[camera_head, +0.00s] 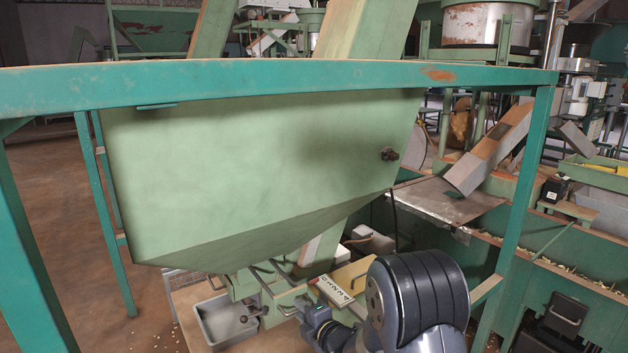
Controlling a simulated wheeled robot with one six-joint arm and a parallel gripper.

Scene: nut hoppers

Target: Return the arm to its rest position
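My arm (425,295), dark grey and rounded, rises from the bottom edge right of centre, in front of the machine under the hopper. It bends down and left to a dark wrist end (318,325) beside the machine's green outlet parts. My gripper's fingers cannot be made out there, so I cannot see whether they are open or hold anything. The large pale green hopper (260,170) hangs above and left of the arm, inside a teal frame (280,85).
A grey metal tray (208,333) sits under the hopper at left of the wrist. A labelled plate (335,290) lies close to the wrist. A teal post (520,190) stands right of the arm. A black box (565,315) is at lower right. Open floor (55,190) shows at left.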

